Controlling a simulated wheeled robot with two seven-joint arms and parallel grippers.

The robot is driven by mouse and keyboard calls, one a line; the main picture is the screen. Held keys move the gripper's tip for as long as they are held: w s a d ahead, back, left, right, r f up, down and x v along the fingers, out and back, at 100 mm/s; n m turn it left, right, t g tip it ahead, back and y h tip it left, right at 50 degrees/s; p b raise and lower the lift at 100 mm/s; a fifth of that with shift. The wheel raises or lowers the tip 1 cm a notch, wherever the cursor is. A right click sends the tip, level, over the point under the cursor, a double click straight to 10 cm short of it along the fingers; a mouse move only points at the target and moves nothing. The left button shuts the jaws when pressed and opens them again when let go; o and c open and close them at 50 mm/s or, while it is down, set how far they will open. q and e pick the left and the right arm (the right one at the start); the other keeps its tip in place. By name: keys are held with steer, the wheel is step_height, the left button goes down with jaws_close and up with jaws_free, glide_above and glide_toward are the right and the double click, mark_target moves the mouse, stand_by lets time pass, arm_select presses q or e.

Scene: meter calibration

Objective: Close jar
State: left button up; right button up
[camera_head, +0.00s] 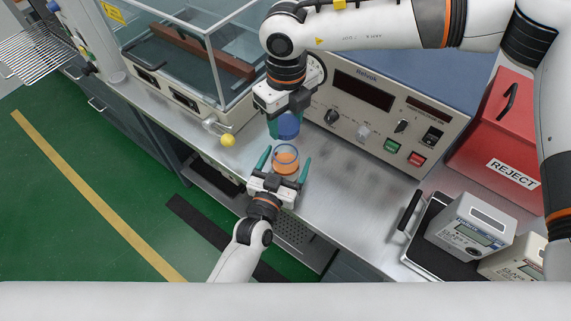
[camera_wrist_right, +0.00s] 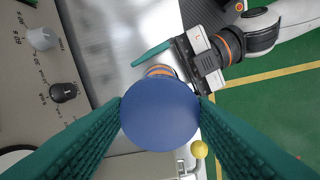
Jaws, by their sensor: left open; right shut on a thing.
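A clear jar (camera_head: 286,159) with orange contents stands on the metal bench top. My left gripper (camera_head: 286,165) is open, with its green fingers on either side of the jar. My right gripper (camera_head: 286,130) is above the jar, shut on a round blue lid (camera_head: 288,124). In the right wrist view the blue lid (camera_wrist_right: 160,113) sits between the green fingertips and covers most of the jar (camera_wrist_right: 160,71) below it. The lid is held apart from the jar in the head view.
A yellow ball-shaped knob (camera_head: 228,140) is left of the jar. A control panel (camera_head: 375,110) with knobs and buttons stands behind to the right. A red REJECT box (camera_head: 490,145) and grey meters (camera_head: 470,228) are at the right. A glass-walled case (camera_head: 190,60) is at the back left.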

arm_select(q)
steer(key=shift+w+d, duration=0.25)
steer(key=shift+w, duration=0.35)
steer(key=shift+c, duration=0.6)
steer(key=c, duration=1.4)
steer(key=shift+o, duration=0.2)
arm_select(e)
glide_above(286, 144)
steer(key=s, duration=0.3)
steer(key=shift+w+f, duration=0.15)
steer(key=shift+f, duration=1.1)
steer(key=shift+w+f, duration=0.1)
steer(key=shift+f, duration=1.15)
steer(key=shift+f, duration=0.9)
steer(key=shift+f, duration=0.55)
